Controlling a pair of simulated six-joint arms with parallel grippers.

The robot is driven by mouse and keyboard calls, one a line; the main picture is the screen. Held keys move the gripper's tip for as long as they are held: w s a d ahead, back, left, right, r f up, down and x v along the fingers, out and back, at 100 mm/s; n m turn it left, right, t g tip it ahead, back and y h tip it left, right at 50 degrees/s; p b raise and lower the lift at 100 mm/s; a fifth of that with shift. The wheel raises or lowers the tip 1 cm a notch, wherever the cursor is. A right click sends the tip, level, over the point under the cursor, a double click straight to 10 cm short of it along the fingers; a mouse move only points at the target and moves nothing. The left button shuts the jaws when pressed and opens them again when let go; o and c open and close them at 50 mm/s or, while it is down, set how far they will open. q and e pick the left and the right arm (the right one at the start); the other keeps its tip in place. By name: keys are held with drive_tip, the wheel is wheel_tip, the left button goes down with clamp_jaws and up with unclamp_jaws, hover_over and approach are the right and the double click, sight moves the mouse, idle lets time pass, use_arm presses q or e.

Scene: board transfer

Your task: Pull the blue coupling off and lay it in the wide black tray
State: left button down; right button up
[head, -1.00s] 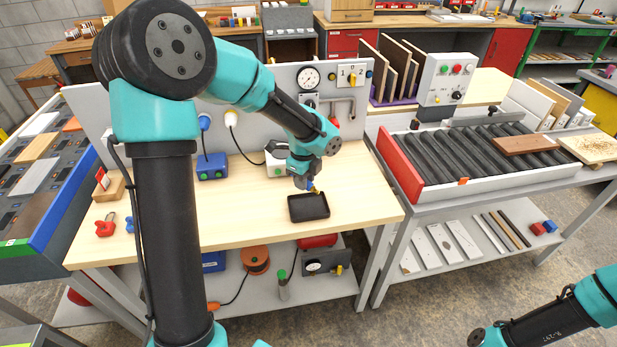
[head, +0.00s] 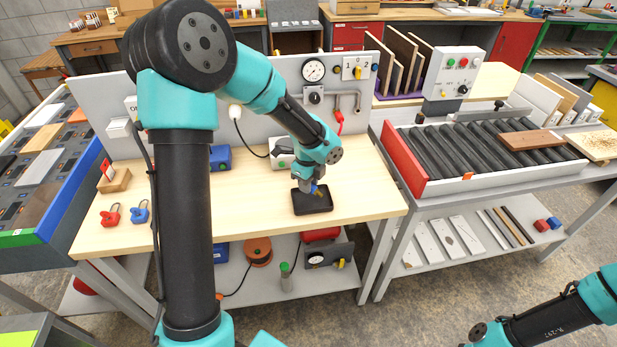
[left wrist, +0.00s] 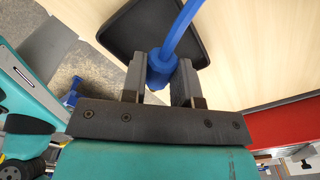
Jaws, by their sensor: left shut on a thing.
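The blue coupling (left wrist: 158,66) is pinched between the fingers of my left gripper (left wrist: 160,80) in the left wrist view, with a blue stem running up from it. In the head view the left gripper (head: 314,190) is low over the wide black tray (head: 300,208), and a bit of blue shows at its tips. The tray also shows behind the coupling in the left wrist view (left wrist: 125,32). I cannot tell whether the coupling touches the tray floor. My right gripper is outside both views; only part of that arm shows at lower right.
A red padlock (head: 110,216) and a blue padlock (head: 139,212) lie at the left. Bare wood (head: 365,195) is free right of the tray.

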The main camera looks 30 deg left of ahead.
use_arm(q)
drive_tip(key=shift+f, duration=1.45)
drive_tip(key=c, duration=0.8)
unclamp_jaws()
drive_tip(key=shift+r, duration=0.15)
wheel_tip(320, 180, up, 17)
drive_tip(key=shift+r, duration=0.1)
